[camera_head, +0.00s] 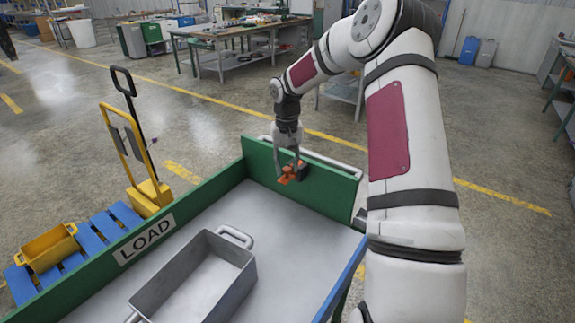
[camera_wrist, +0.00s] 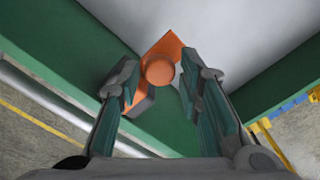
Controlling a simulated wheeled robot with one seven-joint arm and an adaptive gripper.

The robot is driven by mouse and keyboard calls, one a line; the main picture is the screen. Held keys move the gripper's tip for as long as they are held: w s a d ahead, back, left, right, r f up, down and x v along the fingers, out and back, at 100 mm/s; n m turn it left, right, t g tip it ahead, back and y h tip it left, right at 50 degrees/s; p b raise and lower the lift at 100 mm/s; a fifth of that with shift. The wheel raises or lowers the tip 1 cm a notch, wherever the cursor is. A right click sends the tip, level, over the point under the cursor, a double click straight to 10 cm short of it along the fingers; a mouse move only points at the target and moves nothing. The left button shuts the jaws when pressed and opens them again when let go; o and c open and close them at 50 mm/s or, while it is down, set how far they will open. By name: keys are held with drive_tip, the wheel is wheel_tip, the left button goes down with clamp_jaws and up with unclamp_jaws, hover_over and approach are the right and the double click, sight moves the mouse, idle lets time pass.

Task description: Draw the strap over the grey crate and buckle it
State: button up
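The grey crate (camera_head: 190,283), an open box with a handle at its far end, stands on the grey bed of the green-walled cart. An orange piece (camera_head: 291,173), which looks like the strap's end or buckle, is at the cart's far green wall. In the wrist view it is a flat orange plate with a round orange knob (camera_wrist: 159,70). My gripper (camera_head: 289,160) is over the orange piece, fingers pointing down. In the wrist view my gripper (camera_wrist: 160,85) is open, its fingers on either side of the knob with gaps. No strap is visible over the crate.
The cart's green wall (camera_head: 225,182) bears a LOAD sign (camera_head: 145,241). A yellow crate (camera_head: 47,248) sits on a blue pallet (camera_head: 85,240) at left, beside a yellow pallet truck (camera_head: 150,198). The cart bed (camera_head: 290,240) right of the crate is clear. Workbenches (camera_head: 235,40) stand far back.

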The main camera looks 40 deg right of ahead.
drive_tip(key=shift+f, duration=0.2)
clamp_jaws()
drive_tip(key=shift+a, duration=0.1)
drive_tip(key=s+a+p, duration=0.1)
drive_tip(key=s+a, duration=0.8)
drive_tip(key=a, duration=1.6)
drive_tip(key=s+a+p, duration=0.2)
drive_tip(key=s+a, duration=0.7)
drive_tip(key=a, duration=1.6)
drive_tip(key=s+a+p, duration=0.2)
drive_tip(key=s+a, duration=0.7)
drive_tip(key=a, duration=1.6)
drive_tip(key=shift+s+a, duration=0.15)
drive_tip(key=shift+a+r, duration=0.1)
